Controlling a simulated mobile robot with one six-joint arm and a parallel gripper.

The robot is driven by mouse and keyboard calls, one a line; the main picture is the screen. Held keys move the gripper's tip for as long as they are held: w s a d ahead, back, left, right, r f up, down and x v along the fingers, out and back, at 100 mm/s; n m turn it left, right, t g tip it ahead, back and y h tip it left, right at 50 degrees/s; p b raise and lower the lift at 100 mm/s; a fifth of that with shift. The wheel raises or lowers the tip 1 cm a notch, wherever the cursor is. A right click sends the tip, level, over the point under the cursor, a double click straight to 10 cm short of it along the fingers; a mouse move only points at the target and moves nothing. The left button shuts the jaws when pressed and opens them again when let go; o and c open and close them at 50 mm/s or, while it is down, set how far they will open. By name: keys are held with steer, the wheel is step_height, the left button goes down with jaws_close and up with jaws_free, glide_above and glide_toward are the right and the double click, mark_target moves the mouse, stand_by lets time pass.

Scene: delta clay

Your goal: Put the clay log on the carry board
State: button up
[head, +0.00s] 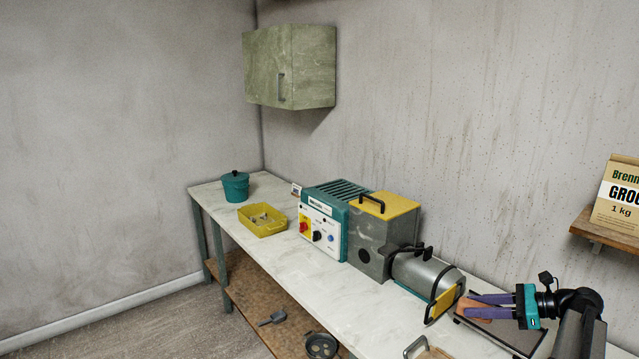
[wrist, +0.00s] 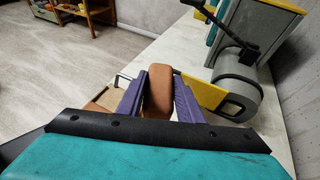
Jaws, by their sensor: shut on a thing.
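The clay log (wrist: 158,92) is a reddish-brown block between the purple fingers of my gripper (wrist: 158,100) in the wrist view. My gripper is shut on it. In the head view, the clay log (head: 474,309) shows at the tips of my gripper (head: 482,307), close to the yellow-framed end of a grey cylinder. A tan board with a handle (head: 432,352), which looks like the carry board, is cut off at the bottom edge of the head view. It also seems to show left of my fingers in the wrist view (wrist: 121,91), partly hidden.
A grey cylinder (head: 422,272) joins a grey box with a yellow lid (head: 386,203) and a teal control unit (head: 325,223). A dark-edged flat piece (head: 497,332) lies under my gripper. A yellow tray (head: 262,228) and teal pot (head: 235,187) stand at the far end.

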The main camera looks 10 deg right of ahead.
steer(key=w+a+f+b, duration=0.2)
steer(key=w+a+f, duration=0.1)
steer(key=a, duration=0.9)
steer(key=w+a+f+b, duration=0.1)
steer(key=w+a+f, duration=0.1)
steer(key=a, duration=1.1)
steer(key=w+a+f+n+b, duration=0.1)
steer(key=w+a+f+b, duration=0.1)
steer(key=a, duration=1.1)
steer(key=shift+w+f+g+y+b, duration=0.3)
steer(key=shift+w+f+g+b, duration=0.1)
steer(key=shift+w+f, duration=0.5)
steer(key=shift+s+f, duration=0.1)
